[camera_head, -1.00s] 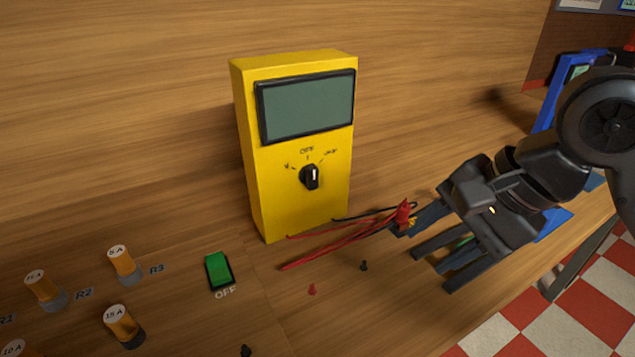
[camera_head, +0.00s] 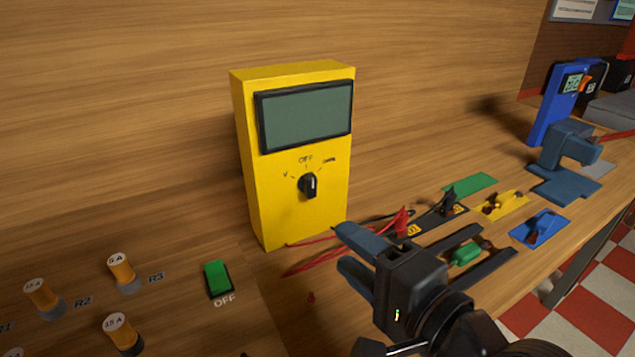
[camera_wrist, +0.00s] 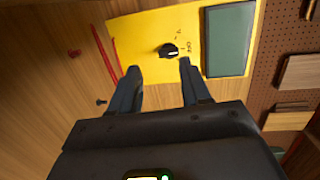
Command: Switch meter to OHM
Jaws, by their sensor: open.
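The yellow meter (camera_head: 330,215) stands upright on the wooden bench with a blank grey screen (camera_head: 305,113). Its black rotary knob (camera_head: 308,186) has a white mark and sits below the labels V, OFF and a right-hand label that looks like OHM; the knob appears to point at OFF. My gripper (camera_head: 350,252) is open and empty, in front of the meter's lower right, below the knob and apart from it. In the wrist view, the knob (camera_wrist: 169,50) lies ahead of my open gripper (camera_wrist: 158,75), between the finger lines and nearer the right finger.
Red and black leads (camera_head: 315,262) lie at the meter's foot. A green OFF switch (camera_head: 217,278) and several orange fuses (camera_head: 122,270) are at the left. Coloured clip pads (camera_head: 503,205) and a blue meter (camera_head: 562,100) stand to the right, near the bench edge.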

